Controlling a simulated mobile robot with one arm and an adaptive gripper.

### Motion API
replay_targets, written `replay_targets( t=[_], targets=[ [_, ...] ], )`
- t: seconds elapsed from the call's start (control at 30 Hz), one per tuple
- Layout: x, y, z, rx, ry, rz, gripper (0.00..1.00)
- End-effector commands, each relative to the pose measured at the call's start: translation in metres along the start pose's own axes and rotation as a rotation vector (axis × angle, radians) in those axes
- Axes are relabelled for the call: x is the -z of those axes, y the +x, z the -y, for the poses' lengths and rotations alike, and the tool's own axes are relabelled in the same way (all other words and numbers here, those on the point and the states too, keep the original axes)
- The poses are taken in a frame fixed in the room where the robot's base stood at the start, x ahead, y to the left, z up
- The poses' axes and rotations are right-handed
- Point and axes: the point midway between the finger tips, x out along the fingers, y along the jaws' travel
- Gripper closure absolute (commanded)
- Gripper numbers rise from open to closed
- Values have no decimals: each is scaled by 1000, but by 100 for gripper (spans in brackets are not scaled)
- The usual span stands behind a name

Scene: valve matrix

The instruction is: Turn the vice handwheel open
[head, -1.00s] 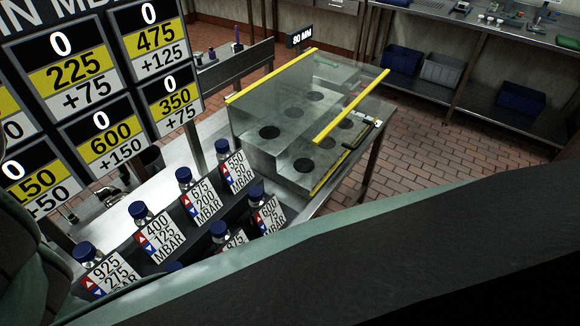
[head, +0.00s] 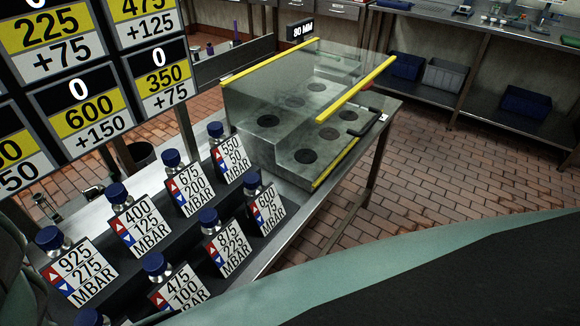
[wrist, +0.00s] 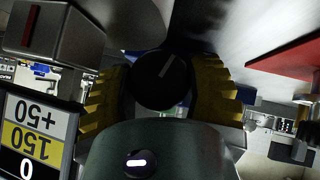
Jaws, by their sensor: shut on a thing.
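In the wrist view my gripper (wrist: 162,92), with two yellow ribbed fingers, is shut on a dark round handwheel (wrist: 158,68). One finger lies on each side of it. A short pale line marks its face and leans to the upper right. A pale rounded metal body lies behind and above the handwheel, and I cannot tell how far any vice jaws stand apart. In the head view neither the handwheel nor my gripper shows.
In the head view several blue-capped bottles with pressure cards (head: 138,227) stand on a stepped rack. A number board (head: 85,115) hangs at upper left. A clear-lidded case with yellow edges (head: 232,140) stands on the bench. Brick floor (head: 420,190) at right is clear.

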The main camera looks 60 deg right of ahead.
Motion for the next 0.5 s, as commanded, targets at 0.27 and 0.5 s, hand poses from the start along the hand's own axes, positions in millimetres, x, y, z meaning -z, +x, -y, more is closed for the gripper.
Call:
replay_targets(
  t=[0.27,0.5],
  targets=[
    [-1,0,1,-48,-51,1,83],
    [-1,0,1,-54,-58,2,83]
  ],
)
